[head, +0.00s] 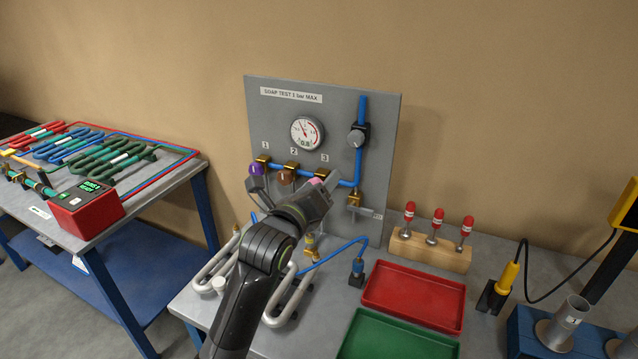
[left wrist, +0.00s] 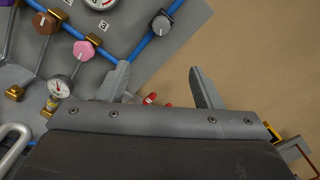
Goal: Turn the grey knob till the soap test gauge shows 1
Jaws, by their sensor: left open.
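The grey knob (head: 357,137) sits on the blue pipe at the upper right of the grey panel. It also shows at the top of the left wrist view (left wrist: 162,24), a little beyond my fingers. The round white gauge (head: 307,132) is left of it, under the "SOAP TEST 3 bar MAX" label; its small readout seems to show 0.8. Its lower edge shows in the left wrist view (left wrist: 100,3). My left gripper (head: 322,190) is open and empty, in front of the panel, below the grey knob and apart from it. My right gripper is not in view.
Purple (head: 255,170), brown (head: 286,177) and pink (left wrist: 84,50) knobs line the lower pipe, close to my left gripper. A red tray (head: 415,297), green tray (head: 398,340) and wooden block with red-handled tools (head: 430,250) stand on the bench. The wall area right of the panel is clear.

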